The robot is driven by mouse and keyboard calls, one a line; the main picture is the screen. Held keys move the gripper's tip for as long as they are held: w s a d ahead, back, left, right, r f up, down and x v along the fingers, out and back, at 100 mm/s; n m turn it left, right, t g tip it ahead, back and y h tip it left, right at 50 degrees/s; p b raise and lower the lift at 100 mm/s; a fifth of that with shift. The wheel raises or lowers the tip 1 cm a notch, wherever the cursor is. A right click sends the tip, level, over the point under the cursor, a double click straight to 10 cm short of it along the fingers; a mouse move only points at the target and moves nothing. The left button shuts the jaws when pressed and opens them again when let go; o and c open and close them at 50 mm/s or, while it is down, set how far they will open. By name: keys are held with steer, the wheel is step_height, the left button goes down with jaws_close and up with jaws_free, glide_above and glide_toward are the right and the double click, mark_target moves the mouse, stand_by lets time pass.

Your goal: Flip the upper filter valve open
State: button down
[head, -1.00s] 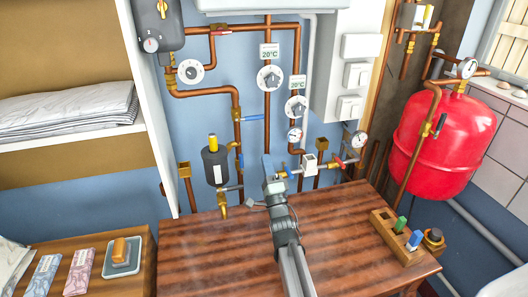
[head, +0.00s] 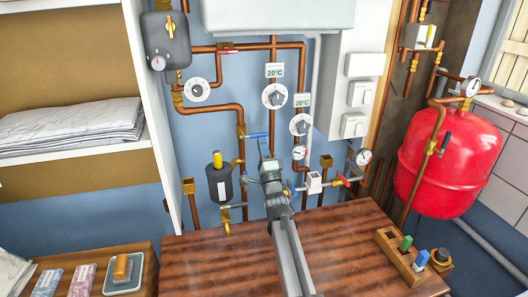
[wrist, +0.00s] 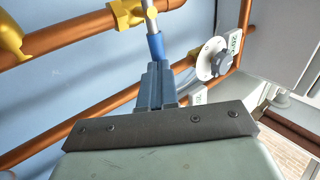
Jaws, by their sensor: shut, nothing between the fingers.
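The upper filter valve's blue lever (head: 254,134) points sideways to the right from its brass body (head: 240,131) on a vertical copper pipe, above the dark filter (head: 219,180) with a yellow top. In the wrist view the blue grip (wrist: 156,46) sits on a silver stem beside the yellow valve body (wrist: 127,13). My gripper (head: 264,145) is shut and empty, its tips at the lever's free end. In the wrist view the shut fingers (wrist: 155,72) overlap the grip's near end. I cannot tell whether they touch. A lower valve (head: 226,215) is below the filter.
Dials (head: 274,96) and a gauge (head: 299,152) are close on the right. A red-handled valve (head: 344,180) is farther right. The wooden worktop (head: 200,260) is mostly clear, with a rack (head: 402,258) at its right. A red tank (head: 448,165) stands at far right.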

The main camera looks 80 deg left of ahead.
mark_target(263, 134)
steer(key=shift+w+r+n+g, duration=0.1)
steer(key=shift+r+n+g, duration=0.25)
steer(key=shift+n+g, duration=0.6)
step_height(263, 134, up, 4)
steer(key=n+g+h, duration=0.1)
steer(key=n+g, duration=0.1)
steer(key=n, duration=0.1)
steer(key=n+g+h, duration=0.1)
steer(key=n+g, duration=0.1)
steer(key=n, duration=0.2)
steer(key=n+g+h, duration=0.1)
steer(key=n+g, duration=0.1)
steer(key=n, duration=0.2)
steer(key=shift+f+g, duration=0.25)
steer(key=shift+g, duration=0.1)
steer(key=r+n+h, duration=0.1)
steer(key=n, duration=0.2)
steer(key=s+r+n+g+h, duration=0.1)
steer(key=n+h, duration=0.1)
steer(key=n, duration=0.1)
steer(key=s+r+n+g+h, duration=0.1)
steer(key=n+h, duration=0.1)
steer(key=n, duration=0.1)
steer(key=shift+s, duration=0.25)
steer(key=v, duration=1.4)
